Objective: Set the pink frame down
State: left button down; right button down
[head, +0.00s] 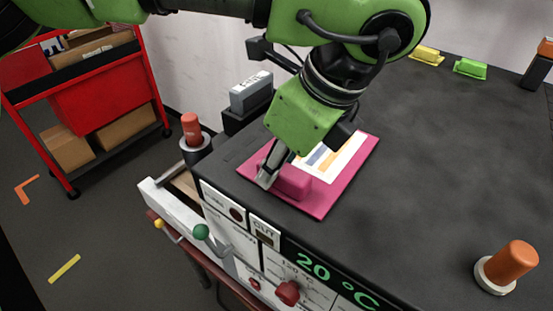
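The pink frame (325,197) is at the near left corner of the black machine top, around a white printed sheet (342,158). It looks level; I cannot tell whether its underside touches the top. A raised pink block (290,183) stands on its near left part. My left gripper (272,172) reaches down over the frame, with a grey finger against or just beside the block's left side. The other finger is hidden, so I cannot tell whether it grips the block. My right gripper is not in view.
An orange knob (509,264) stands at the near right of the black top (430,160). Yellow (427,55) and green (470,68) blocks lie at the back. A control panel (300,270) with levers runs along the front. A red cart (85,95) stands left. The top's middle is clear.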

pick_arm(q)
jog(key=shift+f+b, duration=0.2)
jog(key=shift+b, duration=0.1)
jog(key=c, duration=1.8)
grip_release()
jog(key=shift+w+r, duration=0.1)
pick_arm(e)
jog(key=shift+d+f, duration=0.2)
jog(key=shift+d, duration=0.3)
